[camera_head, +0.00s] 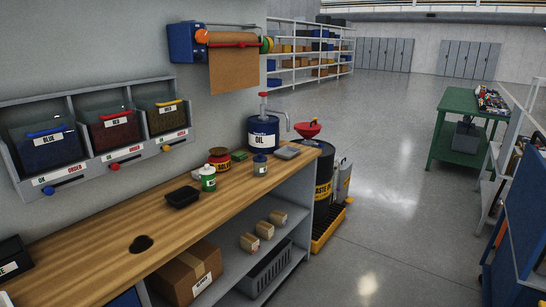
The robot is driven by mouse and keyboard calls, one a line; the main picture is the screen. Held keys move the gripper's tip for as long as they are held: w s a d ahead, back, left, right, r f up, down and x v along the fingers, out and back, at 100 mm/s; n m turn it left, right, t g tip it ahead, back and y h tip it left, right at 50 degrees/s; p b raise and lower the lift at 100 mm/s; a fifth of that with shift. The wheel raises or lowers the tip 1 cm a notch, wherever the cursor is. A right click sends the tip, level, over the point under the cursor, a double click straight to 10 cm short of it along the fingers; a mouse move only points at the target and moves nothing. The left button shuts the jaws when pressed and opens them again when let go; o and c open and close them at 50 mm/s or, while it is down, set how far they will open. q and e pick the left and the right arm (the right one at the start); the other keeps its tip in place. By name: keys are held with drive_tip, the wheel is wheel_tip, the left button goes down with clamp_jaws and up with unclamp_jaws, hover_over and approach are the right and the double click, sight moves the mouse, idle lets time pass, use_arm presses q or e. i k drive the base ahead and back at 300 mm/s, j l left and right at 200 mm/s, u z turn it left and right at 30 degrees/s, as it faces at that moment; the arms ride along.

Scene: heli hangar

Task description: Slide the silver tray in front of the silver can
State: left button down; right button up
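A small flat silver-grey tray (287,153) lies on the wooden workbench (110,227) near its far right end. A small silver-grey can (260,165) with a bluish band stands upright on the bench, to the left of the tray and a little nearer. The two look close together; I cannot tell if they touch. Neither of my grippers shows in the head view.
A blue oil drum with a pump (263,134) stands behind the can. A red-brown jar (219,160), a green-and-white bottle (208,179) and a black tray (182,197) sit to the left. A dark spill (141,244) marks the nearer bench. Bare wood lies in front of the can.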

sight(287, 152)
drive_tip(key=i+l+z, duration=0.25)
drive_tip(key=i+z, duration=0.25)
drive_tip(key=i, duration=0.3)
drive_tip(key=i+j+z, duration=0.1)
drive_tip(key=i+z, duration=0.35)
drive_tip(key=i, duration=0.3)
